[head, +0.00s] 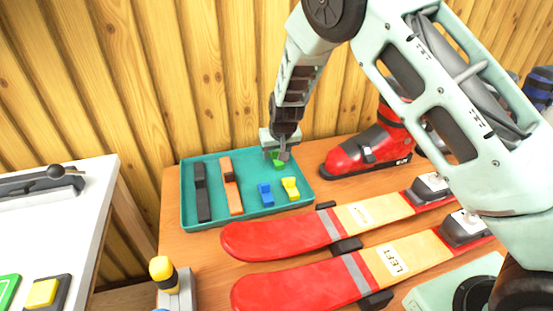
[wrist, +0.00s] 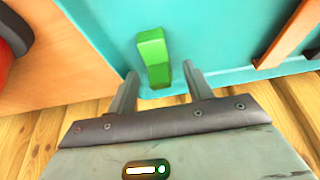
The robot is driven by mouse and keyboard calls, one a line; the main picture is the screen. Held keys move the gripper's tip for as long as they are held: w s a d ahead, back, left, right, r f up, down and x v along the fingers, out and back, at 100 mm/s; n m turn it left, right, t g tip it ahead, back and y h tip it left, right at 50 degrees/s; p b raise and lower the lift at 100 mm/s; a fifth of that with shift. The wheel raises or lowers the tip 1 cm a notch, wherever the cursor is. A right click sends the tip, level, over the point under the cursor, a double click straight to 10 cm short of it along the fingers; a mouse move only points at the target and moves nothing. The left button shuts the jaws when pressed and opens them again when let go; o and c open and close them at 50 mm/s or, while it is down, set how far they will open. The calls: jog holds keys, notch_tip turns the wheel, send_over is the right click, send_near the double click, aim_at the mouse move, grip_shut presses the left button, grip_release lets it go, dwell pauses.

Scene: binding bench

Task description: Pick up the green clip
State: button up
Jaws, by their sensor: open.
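The green clip (head: 278,161) lies in the back right part of the teal tray (head: 240,216), partly hidden behind my gripper in the head view. In the wrist view the green clip (wrist: 153,55) lies ahead of my gripper, its near end level with the gap between the fingertips. My gripper (head: 279,155) points down over the tray. In the wrist view my gripper (wrist: 160,78) is open, with one finger on each side of the clip's near end. I cannot tell whether the fingers touch it.
The tray also holds a blue clip (head: 265,194), a yellow clip (head: 290,188), an orange bar (head: 231,188) and a black bar (head: 202,192). A red boot (head: 370,150) stands right of the tray. Two red skis (head: 275,238) lie in front. A wooden wall is behind.

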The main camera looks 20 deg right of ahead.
jog(key=shift+f, duration=0.2)
jog(key=c, duration=1.1)
jog(key=shift+r, duration=0.15)
